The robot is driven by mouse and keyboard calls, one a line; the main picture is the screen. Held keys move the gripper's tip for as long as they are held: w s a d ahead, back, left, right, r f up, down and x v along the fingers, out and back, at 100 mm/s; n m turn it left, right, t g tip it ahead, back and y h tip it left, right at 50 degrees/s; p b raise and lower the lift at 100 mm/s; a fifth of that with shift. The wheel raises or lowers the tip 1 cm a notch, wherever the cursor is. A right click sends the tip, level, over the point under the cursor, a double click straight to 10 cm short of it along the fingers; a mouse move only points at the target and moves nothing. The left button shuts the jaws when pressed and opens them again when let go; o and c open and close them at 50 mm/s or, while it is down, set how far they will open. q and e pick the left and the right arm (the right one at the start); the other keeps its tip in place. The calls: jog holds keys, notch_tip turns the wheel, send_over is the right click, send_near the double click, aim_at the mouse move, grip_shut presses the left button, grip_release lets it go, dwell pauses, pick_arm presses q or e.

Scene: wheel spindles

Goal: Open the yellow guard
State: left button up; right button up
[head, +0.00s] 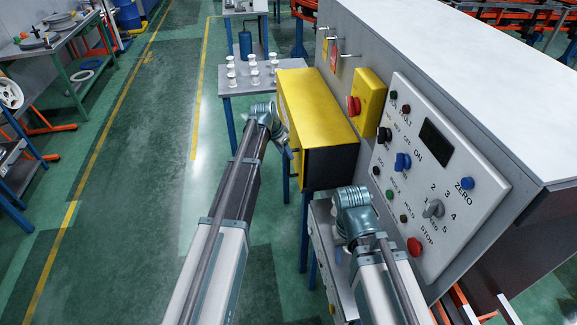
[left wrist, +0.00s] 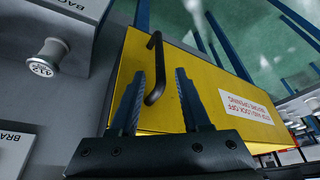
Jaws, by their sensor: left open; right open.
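The yellow guard (head: 318,105) is a box-shaped cover on the side of the grey machine, and it looks closed. In the left wrist view its yellow face (left wrist: 205,75) carries a white warning label (left wrist: 247,107) and a bent black bar handle (left wrist: 155,68). My left gripper (left wrist: 160,76) is open, with one finger on each side of the handle in that picture; I cannot tell whether either finger touches it. In the head view the left gripper (head: 283,133) is at the guard's left side, partly hidden. My right gripper (head: 341,236) is below the control panel, mostly hidden by its wrist.
A control panel (head: 430,180) with knobs and buttons stands right of the guard. A yellow box with a red button (head: 354,104) is beside it. A small table (head: 240,84) with several white spindles stands behind. Green floor (head: 140,190) at left is clear.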

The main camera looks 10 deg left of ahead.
pick_arm(q)
jog(key=b, duration=0.3)
send_over(288, 173)
jog(key=f, duration=0.4)
jog(key=shift+w+f, duration=0.1)
jog(key=shift+w, duration=0.25)
jog(key=shift+c, duration=0.3)
grip_shut()
dwell(0.4)
